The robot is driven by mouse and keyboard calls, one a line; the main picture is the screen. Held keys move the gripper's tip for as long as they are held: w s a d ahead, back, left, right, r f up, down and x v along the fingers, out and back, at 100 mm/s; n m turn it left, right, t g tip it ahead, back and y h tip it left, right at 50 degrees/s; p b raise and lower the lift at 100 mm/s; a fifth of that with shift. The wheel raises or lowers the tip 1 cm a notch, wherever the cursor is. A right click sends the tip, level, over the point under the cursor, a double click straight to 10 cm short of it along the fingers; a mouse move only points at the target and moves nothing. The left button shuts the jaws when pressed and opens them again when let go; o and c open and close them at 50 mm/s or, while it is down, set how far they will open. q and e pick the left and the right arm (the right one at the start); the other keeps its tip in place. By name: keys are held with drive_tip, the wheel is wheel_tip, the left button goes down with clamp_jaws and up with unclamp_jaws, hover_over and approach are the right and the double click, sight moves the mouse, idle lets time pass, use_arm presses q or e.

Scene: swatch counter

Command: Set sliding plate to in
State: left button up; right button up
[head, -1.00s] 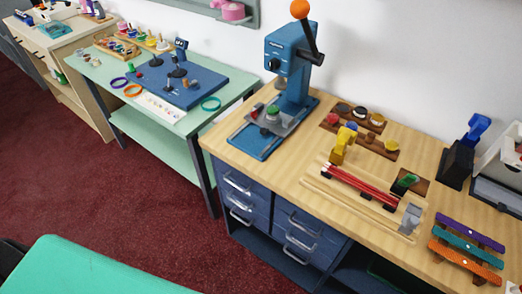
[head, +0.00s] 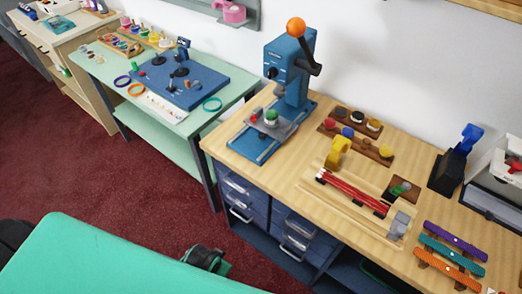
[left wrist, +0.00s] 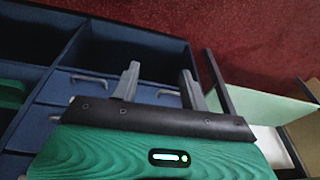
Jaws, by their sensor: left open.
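The blue press (head: 290,85) with an orange-knobbed lever stands at the back left of the wooden counter. The grey sliding plate (head: 285,131) sits low at the front of the press, above its blue base rails (head: 245,147). A green-topped round piece (head: 271,117) and a small red knob (head: 253,118) are on it. My left gripper (left wrist: 159,82) is open and empty in the left wrist view, facing the blue drawer fronts below the counter. It is apart from the plate. The plate is outside the left wrist view. My right gripper is in neither view.
Blue drawers with handles (head: 240,200) lie under the counter (head: 232,140). A yellow-handled slider fixture (head: 337,153), coloured strips (head: 452,258) and wooden trays (head: 375,150) stand to the right. A pale green table (head: 235,97) is at left, with red floor between.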

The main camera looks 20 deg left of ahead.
use_arm(q)
drive_tip(key=w+r+m+t+y+p, duration=0.1)
drive_tip(key=w+r+m, duration=0.3)
drive_tip(key=r, duration=0.6)
drive_tip(key=w+r+m+t+p, duration=0.2)
drive_tip(key=w+r+m, duration=0.1)
drive_tip(key=r, duration=0.7)
drive_tip(key=m+t+y+p, duration=0.15)
drive_tip(key=m+t, duration=0.65)
drive_tip(key=m, duration=1.4)
approach(261, 138)
drive_tip(key=x, duration=0.9)
drive_tip(key=shift+w+p, duration=0.35)
drive_tip(key=shift+c, duration=0.5)
clamp_jaws()
drive_tip(key=shift+w+d, duration=0.25)
drive_tip(key=shift+w, duration=0.4)
drive_tip(key=shift+w+d, duration=0.25)
drive_tip(key=shift+w, duration=0.4)
drive_tip(key=shift+w+d, duration=0.2)
drive_tip(key=shift+w, duration=0.4)
drive_tip(key=shift+r, duration=0.15)
